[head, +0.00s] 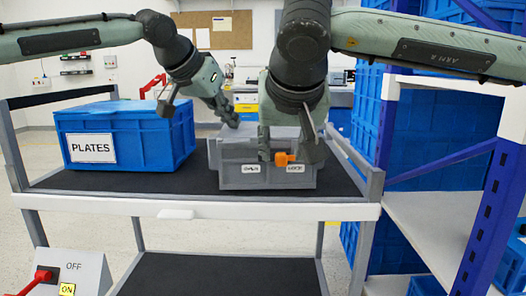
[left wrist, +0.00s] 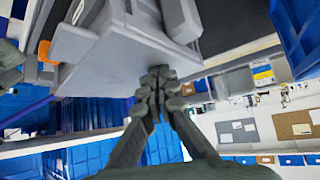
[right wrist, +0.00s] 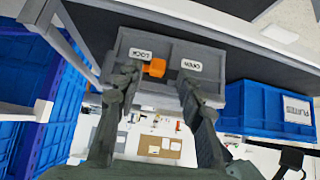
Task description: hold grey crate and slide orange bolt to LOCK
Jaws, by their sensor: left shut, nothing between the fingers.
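The grey crate (head: 232,179) stands on the cart's black top, with an OPEN label (head: 250,169) at left and a LOCK label (head: 295,169) at right on its front. The orange bolt (head: 284,158) sits just above the labels, nearer LOCK; it also shows in the right wrist view (right wrist: 154,68). My right gripper (head: 290,152) is open at the crate's front, with one finger on each side of the bolt and gaps to it. My left gripper (head: 232,122) is shut and empty at the crate's back left; its fingertips (left wrist: 160,82) are at the crate's edge, contact unclear.
A blue PLATES crate (head: 125,145) stands left of the grey crate on the same cart. Low grey rails edge the cart top (head: 200,186). A blue-posted rack (head: 490,205) stands close on the right. A box with a red switch (head: 70,275) is at lower left.

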